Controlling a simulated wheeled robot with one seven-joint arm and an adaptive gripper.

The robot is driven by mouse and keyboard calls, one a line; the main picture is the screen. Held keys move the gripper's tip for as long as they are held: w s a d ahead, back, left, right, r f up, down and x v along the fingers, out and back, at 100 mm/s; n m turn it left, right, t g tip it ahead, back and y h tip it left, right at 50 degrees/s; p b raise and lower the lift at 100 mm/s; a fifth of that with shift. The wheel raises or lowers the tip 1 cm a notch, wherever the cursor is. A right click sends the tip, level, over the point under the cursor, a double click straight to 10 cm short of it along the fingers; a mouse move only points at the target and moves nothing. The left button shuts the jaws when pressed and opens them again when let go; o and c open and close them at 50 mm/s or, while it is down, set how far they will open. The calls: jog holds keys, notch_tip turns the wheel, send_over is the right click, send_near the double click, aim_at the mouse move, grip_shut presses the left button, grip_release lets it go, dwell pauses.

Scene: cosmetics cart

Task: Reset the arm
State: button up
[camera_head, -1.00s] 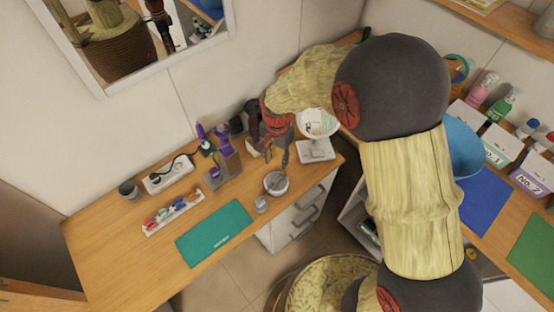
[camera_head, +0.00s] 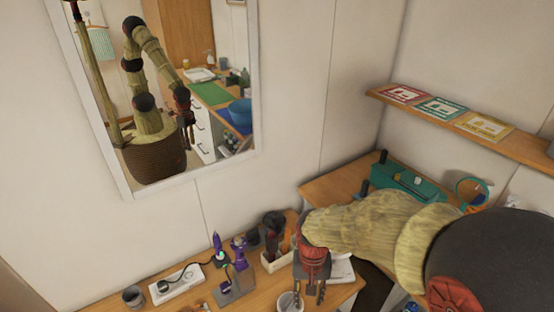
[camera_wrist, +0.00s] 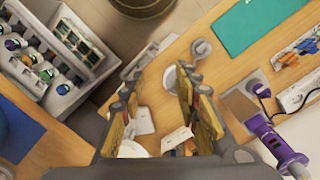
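My arm reaches in from the lower right of the head view, over the wooden desk (camera_head: 255,300). My gripper (camera_head: 309,298) hangs fingers down above the desk's right part. In the wrist view its two fingers (camera_wrist: 158,82) stand apart with nothing held between them. A small grey-white cup (camera_head: 290,301) is just left of the gripper in the head view. In the wrist view, a round cup (camera_wrist: 201,48) lies beyond the fingers, apart from them.
Purple tools (camera_head: 218,245) in a stand, a power strip (camera_head: 178,284) and a wooden box (camera_head: 274,260) stand left of the gripper. A teal case (camera_head: 408,183) lies behind my arm. A wall shelf (camera_head: 440,122) and mirror (camera_head: 185,95) are above.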

jog(key=s+d+r+t, duration=0.2)
jog(key=s+d+r, duration=0.1)
jog(key=r, duration=0.3)
jog(key=s+d+r+t+b, duration=0.1)
jog(key=s+d+r+t, duration=0.1)
jog(key=s+r, duration=0.3)
jog(key=s+d+r+n+t, duration=0.1)
jog(key=s+d+r, duration=0.3)
jog(key=r, duration=0.5)
jog(key=shift+d+t+b, duration=0.4)
jog(key=shift+d+t, duration=0.2)
jog(key=shift+t, duration=0.1)
